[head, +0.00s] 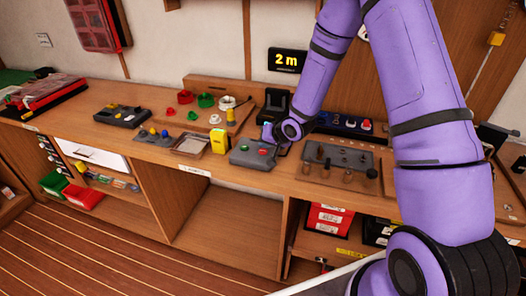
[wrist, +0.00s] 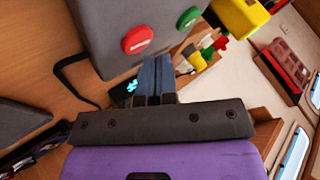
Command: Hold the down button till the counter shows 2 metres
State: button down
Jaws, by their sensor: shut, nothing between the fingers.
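The counter (head: 286,60) on the back wall reads "2 m" in yellow on black. A grey control box (head: 240,158) sits on the bench with a green button (head: 245,148) and a red button (head: 263,152). In the wrist view the red button (wrist: 138,40) carries a pale mark that I cannot read, and the green button (wrist: 188,17) is beside it. My gripper (wrist: 156,62) is shut and empty, its fingertips close to the box's edge near the red button and apparently off both buttons. In the head view my gripper (head: 270,133) is at the box's back right corner, partly hidden.
A yellow block (head: 220,141) stands left of the box, and a shallow tray (head: 193,144) lies beyond it. A grey panel with levers (head: 340,160) is to the right. A board with red and green coils (head: 205,100) is behind. Open shelves are below the bench.

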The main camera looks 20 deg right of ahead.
aim_at(265, 150)
jog(key=shift+r, duration=0.25)
jog(key=shift+r, duration=2.5)
jog(key=shift+r, duration=0.15)
jog(key=s+d+r+n+h, duration=0.1)
jog(key=s+d+r+h, duration=0.2)
jog(key=s+r, duration=0.5)
jog(key=s+d+r+h, duration=0.2)
jog(key=s+d+r, duration=0.15)
jog(key=r, duration=0.95)
jog(key=s+r+n+g, duration=0.1)
jog(key=s+r, duration=0.3)
jog(key=s, duration=0.9)
jog(key=s+r+n+g, duration=0.1)
jog(key=s+r, duration=0.3)
jog(key=s, duration=0.9)
jog(key=shift+r+g, duration=0.35)
jog(key=shift+g, duration=0.05)
